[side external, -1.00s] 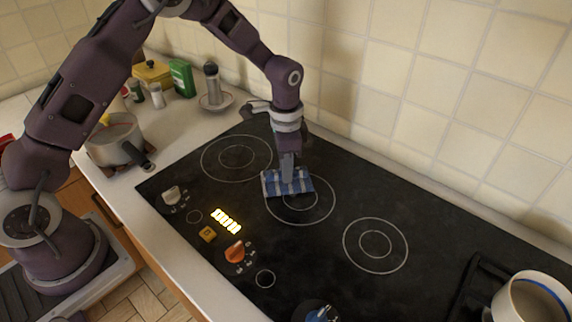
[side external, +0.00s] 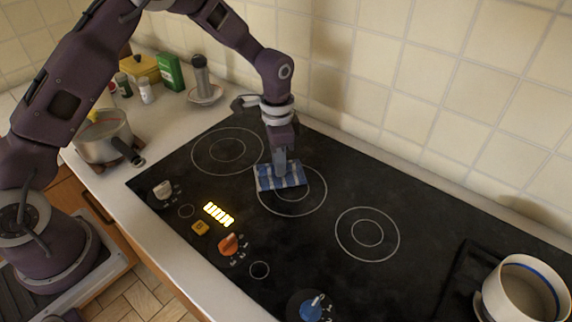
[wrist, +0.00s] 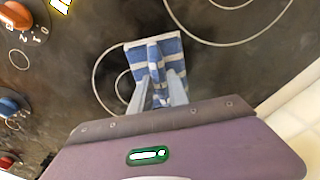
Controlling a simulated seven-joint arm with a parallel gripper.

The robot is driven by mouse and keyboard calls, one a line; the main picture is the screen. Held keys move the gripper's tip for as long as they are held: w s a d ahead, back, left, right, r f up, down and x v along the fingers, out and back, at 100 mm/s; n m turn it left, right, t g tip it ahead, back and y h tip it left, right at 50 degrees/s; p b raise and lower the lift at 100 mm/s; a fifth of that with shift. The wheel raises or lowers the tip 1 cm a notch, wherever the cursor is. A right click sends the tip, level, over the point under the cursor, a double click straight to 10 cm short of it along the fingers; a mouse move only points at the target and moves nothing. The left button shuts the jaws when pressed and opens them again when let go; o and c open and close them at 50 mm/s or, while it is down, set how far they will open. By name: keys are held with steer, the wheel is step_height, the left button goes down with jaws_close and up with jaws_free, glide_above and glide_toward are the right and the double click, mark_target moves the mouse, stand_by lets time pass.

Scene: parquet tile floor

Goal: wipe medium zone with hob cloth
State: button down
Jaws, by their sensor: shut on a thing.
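The hob cloth (side external: 280,177) is blue with white stripes and lies on the black hob. My gripper (side external: 279,165) points down and is shut on the cloth, pressing or holding it at the hob surface. In the wrist view, the cloth (wrist: 154,62) is pinched into a fold between the two fingers of my gripper (wrist: 157,88). The cloth covers the upper left part of the middle ring zone (side external: 300,208); part of that ring is hidden under it. I take this middle ring for the medium zone, though no label shows.
Other ring zones lie left (side external: 227,150) and right (side external: 367,234) on the hob. Knobs, including an orange one (side external: 229,243) and a blue one (side external: 311,307), stand along the front. A white pot (side external: 522,292) sits at right, a saucepan (side external: 103,137) at left. Tiled wall runs behind.

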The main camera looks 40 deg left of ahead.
steer(key=shift+a+r, duration=0.1)
steer(key=shift+r, duration=3.4)
steer(key=shift+d+f, duration=0.9)
steer(key=shift+f, duration=0.15)
steer(key=shift+f, duration=1.6)
steer(key=shift+f, duration=0.15)
